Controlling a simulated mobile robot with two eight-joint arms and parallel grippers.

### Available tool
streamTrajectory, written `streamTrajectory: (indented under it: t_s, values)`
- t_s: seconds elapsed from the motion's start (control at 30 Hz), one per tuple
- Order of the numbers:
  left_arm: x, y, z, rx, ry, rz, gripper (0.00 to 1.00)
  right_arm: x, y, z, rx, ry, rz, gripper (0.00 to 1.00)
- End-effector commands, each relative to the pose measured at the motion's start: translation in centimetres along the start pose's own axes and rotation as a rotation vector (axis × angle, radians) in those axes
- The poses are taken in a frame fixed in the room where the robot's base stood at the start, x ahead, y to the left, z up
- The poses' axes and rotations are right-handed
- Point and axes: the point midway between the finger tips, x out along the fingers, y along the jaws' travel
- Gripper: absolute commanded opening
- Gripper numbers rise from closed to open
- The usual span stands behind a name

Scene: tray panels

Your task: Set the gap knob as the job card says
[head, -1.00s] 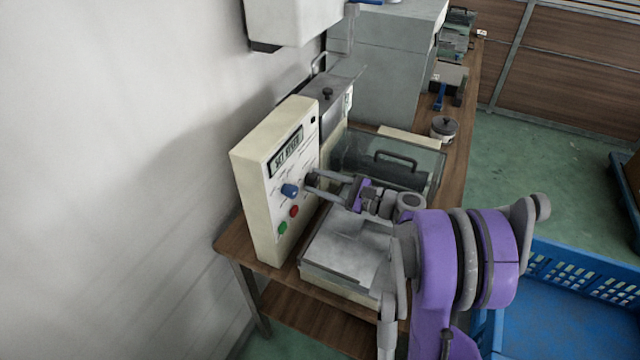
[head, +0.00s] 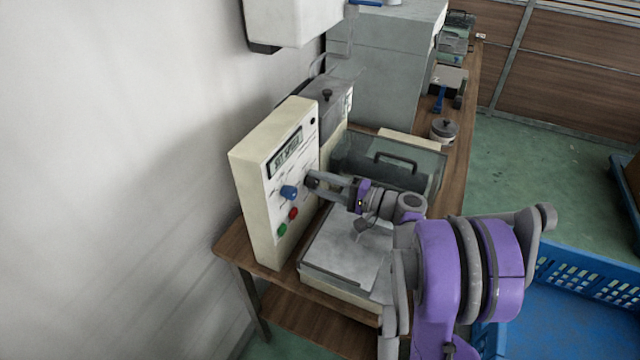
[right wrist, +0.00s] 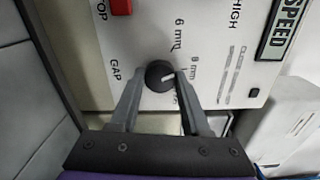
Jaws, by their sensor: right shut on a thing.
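The gap knob (right wrist: 160,76) is small, round and black, on the cream panel (right wrist: 130,55), beside the printed word GAP. Its white pointer mark points roughly toward the 8 mm label; the 6 mm label is farther up, and a third label is partly hidden by a finger. My right gripper (right wrist: 158,82) is shut on the knob, one fingertip on each side. In the head view, my right gripper (head: 312,183) reaches the panel (head: 255,190) and hides the knob. No job card is readable. My left gripper is out of view.
The panel also has a blue knob (head: 289,191), a red button (head: 293,213), a green button (head: 282,229) and a display (head: 285,152) that seems to read SET SPEED. A clear cover with a handle (head: 396,160) stands right of my gripper. A blue crate (head: 570,300) is at lower right.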

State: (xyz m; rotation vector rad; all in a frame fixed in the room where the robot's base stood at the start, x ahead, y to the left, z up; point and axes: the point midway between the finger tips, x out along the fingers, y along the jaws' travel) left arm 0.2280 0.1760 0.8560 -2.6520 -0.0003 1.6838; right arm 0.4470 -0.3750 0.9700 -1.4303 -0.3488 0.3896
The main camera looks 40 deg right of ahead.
Motion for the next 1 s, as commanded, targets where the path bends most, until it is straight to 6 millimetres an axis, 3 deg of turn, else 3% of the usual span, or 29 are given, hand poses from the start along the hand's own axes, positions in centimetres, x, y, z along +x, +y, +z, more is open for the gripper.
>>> streamTrajectory:
  t_s: [0.5,1.0]
  values:
    - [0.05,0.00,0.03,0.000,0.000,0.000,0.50,0.01,-0.16,0.00,-0.449,0.001,-0.002,0.00]
    - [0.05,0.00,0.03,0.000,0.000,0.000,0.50,0.02,-0.19,0.01,-0.640,0.001,-0.002,0.00]
